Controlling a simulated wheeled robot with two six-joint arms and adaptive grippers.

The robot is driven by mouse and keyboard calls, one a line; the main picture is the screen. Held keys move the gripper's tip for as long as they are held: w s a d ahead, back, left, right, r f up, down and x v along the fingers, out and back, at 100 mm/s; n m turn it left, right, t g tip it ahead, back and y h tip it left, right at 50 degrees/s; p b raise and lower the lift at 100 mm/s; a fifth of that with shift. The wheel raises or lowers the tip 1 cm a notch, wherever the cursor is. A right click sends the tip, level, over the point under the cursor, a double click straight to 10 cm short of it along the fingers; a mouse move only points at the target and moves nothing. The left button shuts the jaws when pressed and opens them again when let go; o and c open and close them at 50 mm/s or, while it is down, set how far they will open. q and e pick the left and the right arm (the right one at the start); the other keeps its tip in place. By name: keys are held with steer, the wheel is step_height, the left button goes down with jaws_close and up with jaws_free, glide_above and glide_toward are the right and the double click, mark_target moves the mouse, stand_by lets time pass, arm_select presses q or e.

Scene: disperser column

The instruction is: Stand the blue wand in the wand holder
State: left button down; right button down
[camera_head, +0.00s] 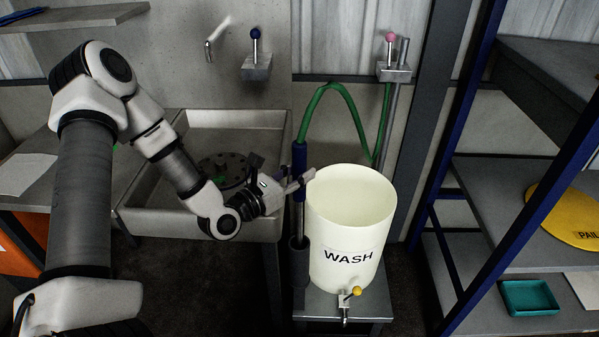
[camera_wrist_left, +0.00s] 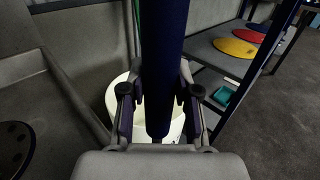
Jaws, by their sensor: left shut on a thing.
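The blue wand (camera_head: 299,156) stands upright left of the white bucket, with a green hose (camera_head: 322,92) running from its top. Below the blue grip a thin metal rod goes down to the dark wand holder (camera_head: 299,268). The rod's lower end meets the holder's mouth in the head view; I cannot tell how far it is inside. My left gripper (camera_head: 301,181) is shut on the wand's blue grip. In the left wrist view the wand (camera_wrist_left: 165,60) passes between the fingers of my left gripper (camera_wrist_left: 160,105). My right gripper is not in view.
The white WASH bucket (camera_head: 350,220) with a yellow-knobbed tap (camera_head: 347,298) stands close right of the wand on a grey stand (camera_head: 375,300). A steel sink (camera_head: 270,130) is at the left. Valves with blue (camera_head: 255,33) and pink (camera_head: 390,37) knobs are behind. Shelving (camera_head: 500,205) is at right.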

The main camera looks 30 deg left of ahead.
mark_target(299, 143)
arm_select(q)
steer(key=c, duration=0.8)
jaws_free()
steer(key=shift+o, duration=0.2)
step_height(299, 143, up, 10)
steer(key=shift+r, duration=0.1)
